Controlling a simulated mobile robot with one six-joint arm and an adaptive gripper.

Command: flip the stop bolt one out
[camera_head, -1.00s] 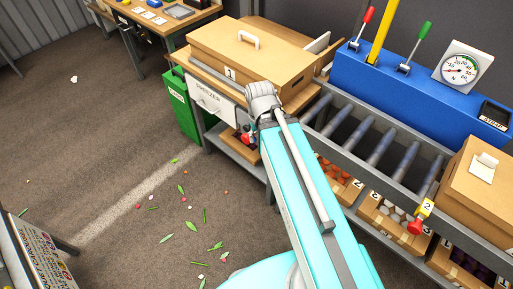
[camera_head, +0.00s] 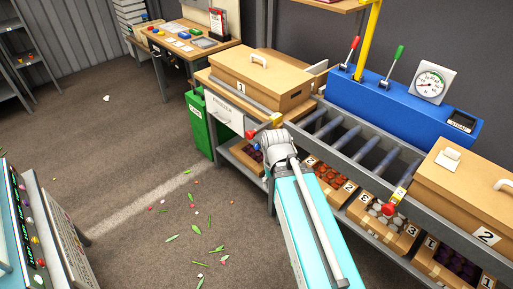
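Stop bolt one has a red knob (camera_head: 251,134) and a yellow tag (camera_head: 277,119). It sits on the front rail of the roller conveyor, below the left box. My gripper (camera_head: 262,146) is at the end of my turquoise arm, close beside the red knob. My grey wrist hides most of the gripper, so I cannot tell whether it touches the bolt or how its fingers stand.
A lidded box marked 1 (camera_head: 258,80) and a box marked 2 (camera_head: 455,205) stand on the conveyor (camera_head: 345,140). A blue strapping machine (camera_head: 400,105) is behind. Several small crates fill the lower shelf. A green bin (camera_head: 199,125) stands left. The floor has scattered leaves.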

